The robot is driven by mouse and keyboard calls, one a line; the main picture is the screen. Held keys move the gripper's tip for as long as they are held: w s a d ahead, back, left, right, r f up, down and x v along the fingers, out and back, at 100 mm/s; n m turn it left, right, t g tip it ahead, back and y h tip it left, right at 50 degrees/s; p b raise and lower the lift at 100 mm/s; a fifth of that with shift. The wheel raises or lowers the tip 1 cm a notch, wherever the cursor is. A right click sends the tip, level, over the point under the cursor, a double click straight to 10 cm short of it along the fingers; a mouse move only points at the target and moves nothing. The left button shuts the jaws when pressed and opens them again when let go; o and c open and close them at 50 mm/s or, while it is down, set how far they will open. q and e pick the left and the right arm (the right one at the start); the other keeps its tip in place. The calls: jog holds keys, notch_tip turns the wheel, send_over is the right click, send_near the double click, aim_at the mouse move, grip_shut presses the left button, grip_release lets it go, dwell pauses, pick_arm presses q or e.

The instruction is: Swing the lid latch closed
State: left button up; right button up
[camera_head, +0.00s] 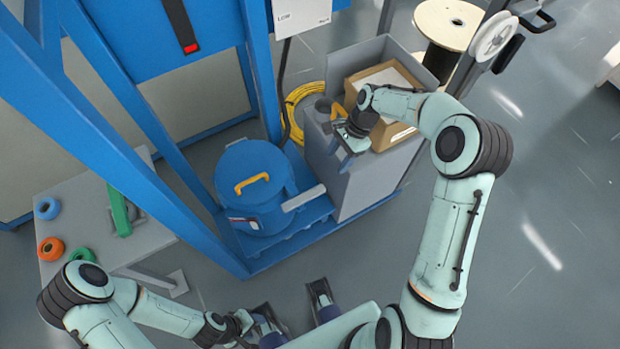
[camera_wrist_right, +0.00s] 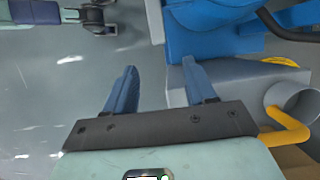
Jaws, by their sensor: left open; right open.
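A blue drum (camera_head: 247,204) with a round blue lid (camera_head: 270,163) and a yellow handle (camera_head: 252,183) stands left of a grey cabinet. A pale grey bar (camera_head: 303,198) sticks out from the drum's right side; I cannot tell whether it is the latch. My right gripper (camera_head: 345,160) is open and empty at the cabinet's front left, to the right of the drum and apart from it. Its two blue fingers (camera_wrist_right: 160,88) are spread in the right wrist view, with blue parts beyond them. My left gripper (camera_head: 250,322) is low near my base, open, and seen small.
The grey cabinet (camera_head: 365,187) holds a cardboard box (camera_head: 410,135) and a grey cylinder (camera_wrist_right: 297,98). A yellow cable coil (camera_head: 299,95) lies behind. Blue frame posts (camera_head: 160,125) rise at left. A grey table (camera_head: 90,225) holds coloured rings.

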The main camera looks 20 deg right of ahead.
aim_at(320, 188)
jog(key=b+x, duration=0.1)
jog(key=x, duration=1.2)
jog(key=shift+s+a+f, duration=0.1)
jog(key=shift+s, duration=0.05)
grip_shut()
